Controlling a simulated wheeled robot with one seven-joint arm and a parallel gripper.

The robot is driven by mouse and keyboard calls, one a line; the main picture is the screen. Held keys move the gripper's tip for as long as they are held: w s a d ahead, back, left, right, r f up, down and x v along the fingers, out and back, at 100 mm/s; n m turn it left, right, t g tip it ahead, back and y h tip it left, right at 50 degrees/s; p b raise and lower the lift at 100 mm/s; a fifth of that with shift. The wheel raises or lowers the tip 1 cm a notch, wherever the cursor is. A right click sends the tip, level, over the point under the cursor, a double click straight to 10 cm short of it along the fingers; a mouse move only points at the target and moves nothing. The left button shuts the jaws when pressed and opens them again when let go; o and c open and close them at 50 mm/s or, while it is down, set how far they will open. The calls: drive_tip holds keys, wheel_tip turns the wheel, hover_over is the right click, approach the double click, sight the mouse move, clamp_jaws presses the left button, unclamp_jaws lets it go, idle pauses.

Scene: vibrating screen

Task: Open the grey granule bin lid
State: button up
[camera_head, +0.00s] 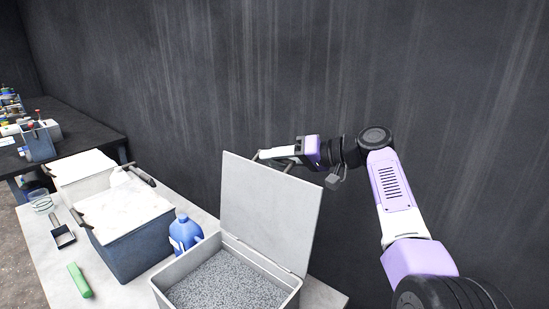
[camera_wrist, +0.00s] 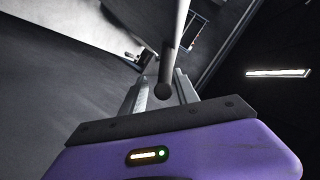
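The grey granule bin (camera_head: 172,289) stands at the front of the table, full of grey granules (camera_head: 228,284). Its grey lid (camera_head: 268,212) stands open, roughly upright on the bin's far right side. My gripper (camera_head: 263,155) is behind the lid's upper edge in the head view, partly hidden by it. In the wrist view my gripper's two fingers (camera_wrist: 161,82) are apart, with a dark rounded bar (camera_wrist: 164,88) between them. I cannot tell whether the fingers press on this bar.
A blue jug (camera_head: 185,234) stands left of the bin. Dark bins (camera_head: 130,245) with pale lids stand further left, near a green object (camera_head: 80,280) and a small dark frame (camera_head: 62,235). A dark wall (camera_head: 400,80) rises behind my arm.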

drive_tip(key=shift+r, duration=0.15)
drive_tip(key=b+v, duration=0.2)
drive_tip(key=v, duration=0.5)
drive_tip(key=shift+s+d, duration=0.2)
drive_tip(key=shift+d, duration=0.1)
drive_tip(key=shift+r, duration=0.15)
